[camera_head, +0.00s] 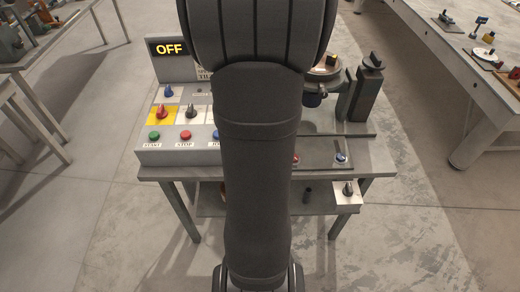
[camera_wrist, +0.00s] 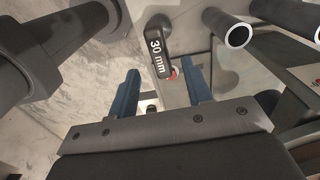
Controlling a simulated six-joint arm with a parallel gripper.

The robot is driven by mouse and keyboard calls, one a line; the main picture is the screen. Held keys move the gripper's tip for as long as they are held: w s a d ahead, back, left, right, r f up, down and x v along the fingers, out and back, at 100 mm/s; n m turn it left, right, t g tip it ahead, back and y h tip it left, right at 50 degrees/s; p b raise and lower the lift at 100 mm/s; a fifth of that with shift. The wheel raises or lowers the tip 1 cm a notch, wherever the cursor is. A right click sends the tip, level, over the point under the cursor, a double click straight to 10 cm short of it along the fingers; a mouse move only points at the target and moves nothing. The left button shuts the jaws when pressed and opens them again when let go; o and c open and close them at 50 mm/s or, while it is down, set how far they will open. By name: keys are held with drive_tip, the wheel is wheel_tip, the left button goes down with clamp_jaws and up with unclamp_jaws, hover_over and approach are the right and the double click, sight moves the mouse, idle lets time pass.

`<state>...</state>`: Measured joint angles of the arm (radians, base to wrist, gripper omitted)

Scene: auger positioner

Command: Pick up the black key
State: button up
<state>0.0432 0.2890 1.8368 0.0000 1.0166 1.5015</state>
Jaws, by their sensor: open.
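In the wrist view, a black piece marked "30 mm" (camera_wrist: 157,45) shows just beyond my fingertips; it looks like the black key. It stands out from a pale grey surface, with a small red part next to its lower end. My gripper (camera_wrist: 163,72) is open, with its two blue fingers apart and nothing held between them. The black piece lies ahead of the gap between the fingers. In the head view, my arm covers the middle of the workbench, and I cannot make out the key or my gripper there.
A grey workbench (camera_head: 370,155) carries a control panel with an "OFF" display (camera_head: 169,49), knobs and coloured buttons. A dark machine post (camera_head: 366,90) stands at its right. In the wrist view, metal tubes (camera_wrist: 238,36) stick out at the upper right.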

drive_tip(key=shift+a+f, duration=0.15)
drive_tip(key=shift+f, duration=1.2)
drive_tip(key=shift+a+f, duration=0.15)
drive_tip(key=shift+f, duration=1.15)
clamp_jaws()
drive_tip(key=shift+r, duration=0.1)
